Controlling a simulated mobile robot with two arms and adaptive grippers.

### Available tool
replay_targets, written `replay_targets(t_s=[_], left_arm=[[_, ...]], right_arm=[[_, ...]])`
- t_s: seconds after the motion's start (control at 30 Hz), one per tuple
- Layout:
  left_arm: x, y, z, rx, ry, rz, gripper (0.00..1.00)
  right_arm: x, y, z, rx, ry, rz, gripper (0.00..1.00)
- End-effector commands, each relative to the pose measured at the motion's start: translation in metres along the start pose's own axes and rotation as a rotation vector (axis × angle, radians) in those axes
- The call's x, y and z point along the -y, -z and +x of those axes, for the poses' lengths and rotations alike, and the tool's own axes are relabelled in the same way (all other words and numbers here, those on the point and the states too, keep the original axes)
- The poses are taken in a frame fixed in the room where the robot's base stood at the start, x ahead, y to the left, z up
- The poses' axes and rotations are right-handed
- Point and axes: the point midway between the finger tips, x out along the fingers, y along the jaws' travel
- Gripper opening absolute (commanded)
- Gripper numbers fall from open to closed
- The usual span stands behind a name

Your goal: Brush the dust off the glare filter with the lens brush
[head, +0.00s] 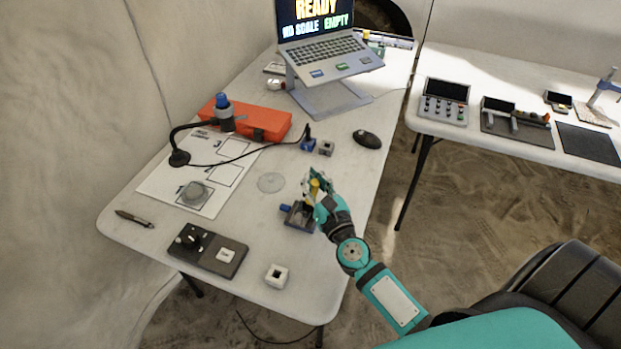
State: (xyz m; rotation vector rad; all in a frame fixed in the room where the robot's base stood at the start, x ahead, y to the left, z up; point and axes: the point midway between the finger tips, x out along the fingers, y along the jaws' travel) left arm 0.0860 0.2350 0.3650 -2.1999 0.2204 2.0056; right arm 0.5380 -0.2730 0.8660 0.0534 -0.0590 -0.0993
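A clear, pale round disc (271,182), which looks like the glare filter, lies flat near the middle of the table. My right gripper (316,188) is to its right, low over a dark blue-grey block (299,215) with a blue knob on its left side. A small yellow piece shows between the fingers; it may be the lens brush's handle, but the fingers hide most of it. I cannot tell whether they are shut on it. The gripper is apart from the disc. My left gripper is not in view.
A black cable lamp (179,158), orange case (262,122), mouse (367,139), pen-like stick (134,218), dark control box (208,250) and white cube (277,276) stand around. The table is bare around the disc.

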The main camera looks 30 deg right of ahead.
Motion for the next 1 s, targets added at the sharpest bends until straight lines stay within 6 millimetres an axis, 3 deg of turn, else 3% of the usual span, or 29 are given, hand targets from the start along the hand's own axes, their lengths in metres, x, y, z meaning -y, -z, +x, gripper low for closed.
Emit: replay_targets(t_s=[1.0], left_arm=[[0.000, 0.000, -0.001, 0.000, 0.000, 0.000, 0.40]], right_arm=[[-0.015, 0.003, 0.014, -0.001, -0.002, 0.001, 0.00]])
